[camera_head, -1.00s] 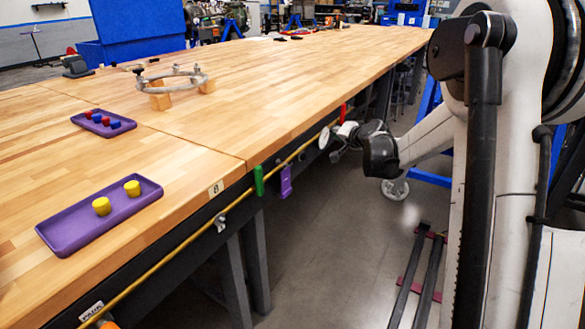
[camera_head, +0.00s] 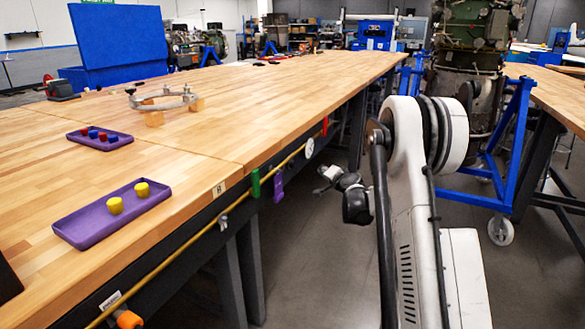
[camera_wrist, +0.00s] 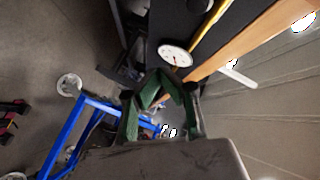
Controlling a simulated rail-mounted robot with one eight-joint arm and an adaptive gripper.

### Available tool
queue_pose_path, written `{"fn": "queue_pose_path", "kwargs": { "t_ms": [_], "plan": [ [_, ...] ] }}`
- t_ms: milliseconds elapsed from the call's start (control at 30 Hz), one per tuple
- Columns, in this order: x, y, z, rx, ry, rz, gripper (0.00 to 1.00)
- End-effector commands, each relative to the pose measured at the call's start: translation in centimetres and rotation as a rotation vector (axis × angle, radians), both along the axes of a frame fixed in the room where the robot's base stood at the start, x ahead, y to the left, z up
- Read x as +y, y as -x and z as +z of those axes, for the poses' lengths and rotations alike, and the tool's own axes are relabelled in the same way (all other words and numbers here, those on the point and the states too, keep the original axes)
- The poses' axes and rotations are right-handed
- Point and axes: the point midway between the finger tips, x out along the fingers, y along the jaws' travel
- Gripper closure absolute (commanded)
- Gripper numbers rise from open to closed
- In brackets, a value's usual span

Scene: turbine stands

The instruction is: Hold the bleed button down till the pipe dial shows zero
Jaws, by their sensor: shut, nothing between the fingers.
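The round white pipe dial (camera_head: 309,147) sits on the yellow pipe (camera_head: 228,208) along the table's front edge. It also shows in the wrist view (camera_wrist: 174,55), with a small red mark on its face; its reading is too small to tell. My gripper (camera_head: 326,178) is in the aisle, to the right of and a little below the dial, apart from it. In the wrist view my gripper's dark green fingers (camera_wrist: 165,88) are together and hold nothing. I cannot make out the bleed button for certain in either view.
Green (camera_head: 255,184), purple (camera_head: 278,184) and red (camera_head: 325,126) tags or handles hang by the pipe. An orange knob (camera_head: 128,319) is at the near end. Purple trays (camera_head: 85,237) lie on the table. A blue wheeled stand (camera_head: 495,180) stands right; the aisle floor between is open.

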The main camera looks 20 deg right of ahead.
Motion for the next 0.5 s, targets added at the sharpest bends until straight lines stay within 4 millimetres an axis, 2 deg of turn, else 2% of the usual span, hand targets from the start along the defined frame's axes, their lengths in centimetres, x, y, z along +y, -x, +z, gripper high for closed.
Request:
{"fn": "queue_pose_path", "kwargs": {
  "t_ms": [267, 500],
  "plan": [
    [0.4, -0.4, 0.0, 0.001, 0.0, 0.002, 1.0],
    [2.2, -2.4, 0.1, 0.001, 0.0, 0.003, 1.0]
  ]
}}
